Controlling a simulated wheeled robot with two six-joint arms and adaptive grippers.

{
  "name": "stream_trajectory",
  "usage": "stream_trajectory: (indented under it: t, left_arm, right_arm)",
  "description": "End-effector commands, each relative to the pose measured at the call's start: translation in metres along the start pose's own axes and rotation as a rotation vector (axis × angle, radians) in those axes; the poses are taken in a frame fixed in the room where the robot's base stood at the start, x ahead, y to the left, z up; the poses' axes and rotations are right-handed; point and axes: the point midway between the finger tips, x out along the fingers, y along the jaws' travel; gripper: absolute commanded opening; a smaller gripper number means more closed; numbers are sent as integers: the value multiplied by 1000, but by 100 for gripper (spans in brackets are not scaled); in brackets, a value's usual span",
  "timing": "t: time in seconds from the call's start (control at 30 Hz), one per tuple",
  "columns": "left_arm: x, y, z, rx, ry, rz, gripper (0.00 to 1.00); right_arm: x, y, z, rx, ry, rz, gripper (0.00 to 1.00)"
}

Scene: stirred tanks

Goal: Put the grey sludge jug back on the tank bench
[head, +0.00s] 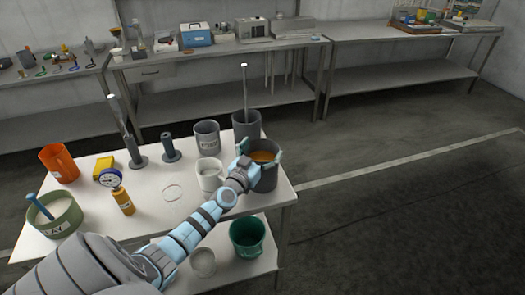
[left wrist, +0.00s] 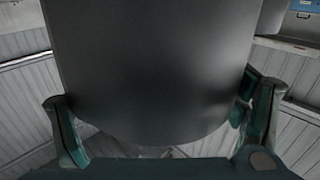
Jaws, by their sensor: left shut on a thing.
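The grey sludge jug (head: 264,180), a dark grey round vessel with brown contents at its top, is at the right edge of the white tank bench (head: 160,215). My left gripper (head: 262,162) is shut around it, a finger on each side. In the left wrist view the jug (left wrist: 150,70) fills the middle between the two teal fingers. I cannot tell whether its base touches the bench top. My right gripper is not in view.
Behind the jug stand a grey tank (head: 246,125) with a rod and a labelled grey container (head: 207,140). A white jug (head: 209,173) is to its left. A green bucket (head: 247,237) is on the lower shelf. Open floor lies to the right.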

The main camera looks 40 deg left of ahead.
Motion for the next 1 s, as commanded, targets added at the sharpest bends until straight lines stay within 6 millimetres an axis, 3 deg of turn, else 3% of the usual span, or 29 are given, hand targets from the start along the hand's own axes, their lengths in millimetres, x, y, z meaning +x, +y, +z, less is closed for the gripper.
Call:
stream_trajectory:
  t: [0.13, 0.17, 0.23, 0.67, 0.77, 1.0]
  left_arm:
    - [0, 0, -3, -1, 2, 0, 27]
    - [-1, 0, 0, -2, -4, 0, 90]
    - [-1, 0, -1, -2, -4, 0, 100]
    - [-4, 0, -3, -1, -4, 0, 100]
    - [-18, 0, -4, 2, -5, 0, 100]
    - [-75, 0, -5, 0, -6, 1, 100]
  right_arm:
    - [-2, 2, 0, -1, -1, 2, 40]
    - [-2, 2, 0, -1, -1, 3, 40]
    - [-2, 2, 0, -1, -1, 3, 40]
    - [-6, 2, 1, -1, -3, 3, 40]
    - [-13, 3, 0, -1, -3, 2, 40]
    - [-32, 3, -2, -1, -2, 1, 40]
